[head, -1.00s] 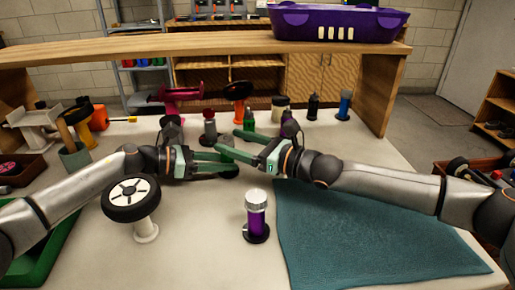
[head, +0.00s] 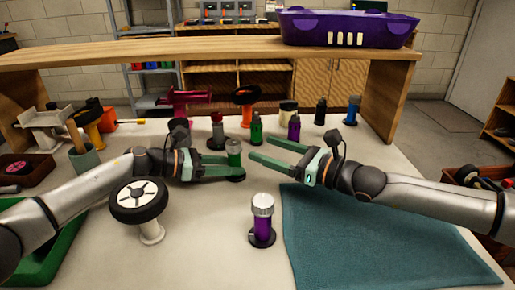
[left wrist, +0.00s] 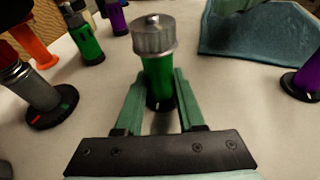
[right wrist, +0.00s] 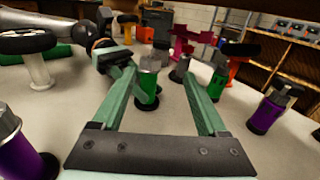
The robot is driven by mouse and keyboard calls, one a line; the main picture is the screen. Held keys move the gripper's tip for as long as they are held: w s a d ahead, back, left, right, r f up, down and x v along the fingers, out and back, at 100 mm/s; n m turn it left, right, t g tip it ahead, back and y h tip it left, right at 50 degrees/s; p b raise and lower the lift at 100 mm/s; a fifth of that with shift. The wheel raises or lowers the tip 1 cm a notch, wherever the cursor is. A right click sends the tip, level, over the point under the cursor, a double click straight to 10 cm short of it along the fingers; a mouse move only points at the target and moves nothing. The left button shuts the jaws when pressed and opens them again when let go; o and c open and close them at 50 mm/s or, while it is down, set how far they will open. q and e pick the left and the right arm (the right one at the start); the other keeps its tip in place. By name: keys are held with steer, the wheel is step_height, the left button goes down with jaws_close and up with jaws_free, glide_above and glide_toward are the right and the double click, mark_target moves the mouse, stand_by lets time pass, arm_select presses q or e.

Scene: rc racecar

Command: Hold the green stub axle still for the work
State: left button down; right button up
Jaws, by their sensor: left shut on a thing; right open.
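The green stub axle (head: 234,158) stands upright on a dark round base, with a grey ribbed nut (left wrist: 154,36) on its top. My left gripper (head: 238,168) is shut on its green body below the nut, one finger on each side in the left wrist view (left wrist: 158,92). My right gripper (head: 260,149) is open and empty, just right of the axle and apart from it. In the right wrist view the axle (right wrist: 148,82) shows beyond the open fingers, with the left gripper's fingers around it.
A purple post with a silver nut (head: 262,222) stands in front. A wheel (head: 139,200) sits on a white post at left. A teal mat (head: 370,235) lies at right.

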steer(key=w+d+r+t+h, duration=0.2)
steer(key=w+d+r+h, duration=0.15)
steer(key=w, duration=0.45)
steer(key=n+g+y, duration=0.3)
steer(key=n+g, duration=0.3)
steer(key=g, duration=0.5)
glide_toward(236, 141)
steer(key=shift+h, duration=0.25)
steer(key=x, duration=0.9)
steer(key=shift+s+a+r, duration=0.15)
steer(key=shift+s+r, duration=0.1)
jaws_close()
